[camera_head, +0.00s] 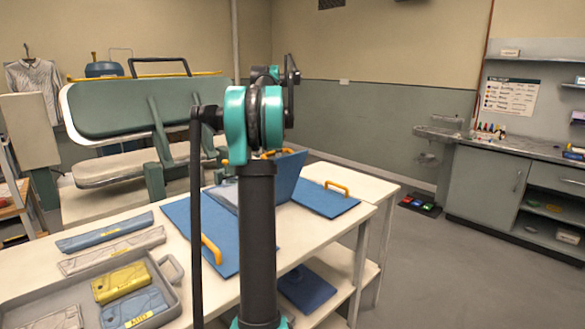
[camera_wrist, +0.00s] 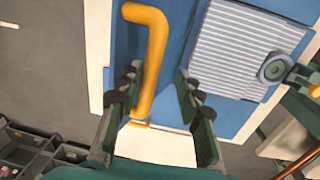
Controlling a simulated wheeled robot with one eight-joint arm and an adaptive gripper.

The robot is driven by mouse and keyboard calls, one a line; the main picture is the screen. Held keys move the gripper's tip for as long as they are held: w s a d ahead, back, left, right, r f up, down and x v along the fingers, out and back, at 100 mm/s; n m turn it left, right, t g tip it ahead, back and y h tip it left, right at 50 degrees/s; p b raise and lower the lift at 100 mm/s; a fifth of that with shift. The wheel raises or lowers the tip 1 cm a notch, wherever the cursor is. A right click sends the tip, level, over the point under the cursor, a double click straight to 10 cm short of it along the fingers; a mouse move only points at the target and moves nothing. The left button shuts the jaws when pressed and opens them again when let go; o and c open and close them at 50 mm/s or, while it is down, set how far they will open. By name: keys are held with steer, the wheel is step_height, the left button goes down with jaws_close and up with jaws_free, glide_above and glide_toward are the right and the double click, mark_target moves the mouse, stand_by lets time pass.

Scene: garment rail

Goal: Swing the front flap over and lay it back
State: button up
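A blue folding board (camera_head: 178,213) lies on the white table, with yellow-orange handles. One handle (camera_head: 211,250) is on the near part and another (camera_head: 337,187) on the right flap. A blue panel (camera_head: 288,176) stands tilted up behind my arm. In the wrist view a handle (camera_wrist: 150,60) on a blue panel (camera_wrist: 180,72) lies between the spread fingers of my gripper (camera_wrist: 157,82), with a visible gap on the right. A striped folded garment (camera_wrist: 243,48) lies beside it. In the head view my arm hides the gripper; I cannot tell which flap this handle belongs to.
A grey tray (camera_head: 172,297) with folded packets stands on the table's near left, with folded garments (camera_head: 110,248) behind it. A pressing machine (camera_head: 150,105) stands behind the table. A counter (camera_head: 485,175) is at the right, with open floor between.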

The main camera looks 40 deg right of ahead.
steer(key=s+f, duration=0.4)
steer(key=s, duration=0.5)
steer(key=shift+s+d, duration=0.35)
steer(key=shift+d, duration=0.1)
steer(key=shift+r, duration=0.1)
steer(key=w+r, duration=0.5)
steer(key=r, duration=0.3)
steer(key=w+r, duration=0.5)
steer(key=r, duration=0.4)
steer(key=shift+w+a, duration=0.2)
steer(key=shift+a, duration=0.25)
stand_by(0.9)
stand_by(0.6)
